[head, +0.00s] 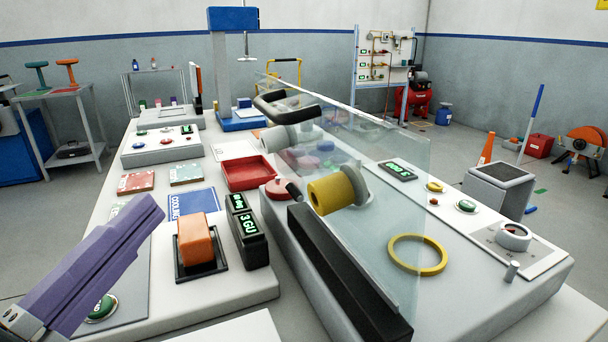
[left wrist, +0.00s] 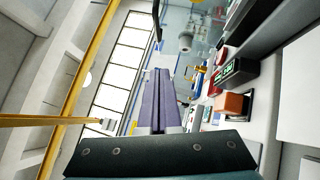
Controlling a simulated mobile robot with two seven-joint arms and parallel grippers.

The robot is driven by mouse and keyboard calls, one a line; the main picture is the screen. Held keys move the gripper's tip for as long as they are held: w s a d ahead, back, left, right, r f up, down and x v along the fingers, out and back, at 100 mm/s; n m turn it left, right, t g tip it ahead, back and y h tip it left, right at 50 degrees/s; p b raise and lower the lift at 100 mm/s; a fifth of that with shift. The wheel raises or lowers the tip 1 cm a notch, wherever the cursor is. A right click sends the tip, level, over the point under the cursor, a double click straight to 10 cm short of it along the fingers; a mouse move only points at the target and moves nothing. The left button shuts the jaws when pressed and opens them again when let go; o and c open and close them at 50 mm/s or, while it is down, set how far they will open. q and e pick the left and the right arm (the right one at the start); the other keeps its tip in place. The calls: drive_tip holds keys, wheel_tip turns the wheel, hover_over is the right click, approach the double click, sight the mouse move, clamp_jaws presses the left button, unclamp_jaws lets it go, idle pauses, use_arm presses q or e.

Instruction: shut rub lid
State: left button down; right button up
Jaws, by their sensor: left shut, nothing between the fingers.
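The rub lid is a clear panel (head: 405,150) that stands raised, tilted, above the white rubbing machine (head: 520,300). A black handle (head: 285,105) is at its upper left end. A thick black strip (head: 345,285) runs along the machine's near left side, by the panel's lower edge. A yellow drum (head: 332,195) and a yellow ring (head: 417,254) show at or through the panel. My left gripper (head: 150,212), purple, is shut and empty at lower left, well apart from the lid. Its fingers (left wrist: 164,85) also show in the left wrist view. My right gripper is not visible.
An orange block in a black holder (head: 197,243), a black green-lit display (head: 247,230) and a red tray (head: 248,173) lie between my left gripper and the lid. A blue-topped press (head: 233,65) stands behind. Air above the left bench is clear.

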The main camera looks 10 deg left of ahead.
use_arm(q)
drive_tip(key=p, duration=0.2)
approach(255, 106)
drive_tip(key=w+a, duration=0.1)
drive_tip(key=w, duration=0.2)
drive_tip(key=shift+w+d+r+n+p, duration=0.15)
drive_tip(key=shift+w+d+r+p, duration=0.1)
drive_tip(key=shift+d, duration=0.2)
drive_tip(key=shift+w+d+r+n+p, duration=0.2)
drive_tip(key=shift+w+d, duration=0.1)
drive_tip(key=shift+d, duration=0.2)
drive_tip(key=shift+w+d, duration=0.3)
drive_tip(key=shift+d, duration=0.15)
drive_tip(key=shift+r, duration=0.1)
